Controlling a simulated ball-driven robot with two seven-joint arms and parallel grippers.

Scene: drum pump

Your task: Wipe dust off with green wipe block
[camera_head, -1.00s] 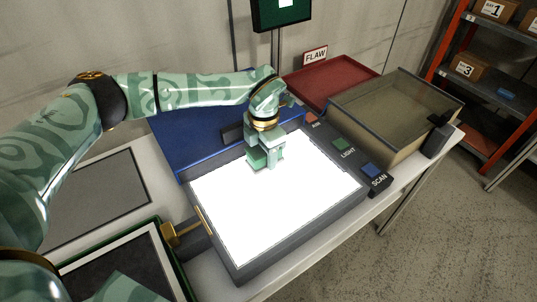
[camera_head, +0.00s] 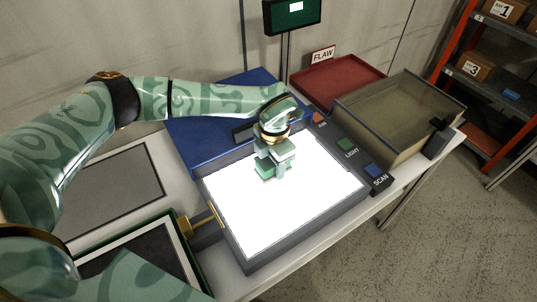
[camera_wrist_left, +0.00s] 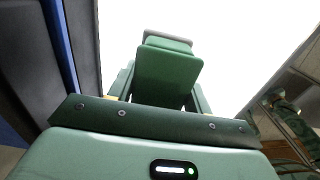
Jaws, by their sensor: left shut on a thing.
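My left gripper (camera_head: 275,172) is shut on the green wipe block (camera_head: 264,169) over the far middle part of the bright white lit panel (camera_head: 290,210). In the left wrist view the green block (camera_wrist_left: 168,78) sits between the fingers, with a pale grey layer at its far end. The lit panel (camera_wrist_left: 235,40) fills the background there. I cannot tell whether the block touches the panel. No dust can be made out on the glaring surface. My right gripper is not in view.
A dark frame surrounds the panel, with red, green LIGHT (camera_head: 346,145) and blue SCAN (camera_head: 372,169) buttons at its right. A blue tray (camera_head: 190,135) lies behind, a red FLAW tray (camera_head: 340,78) at the back, and a clear-walled bin (camera_head: 400,110) at the right.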

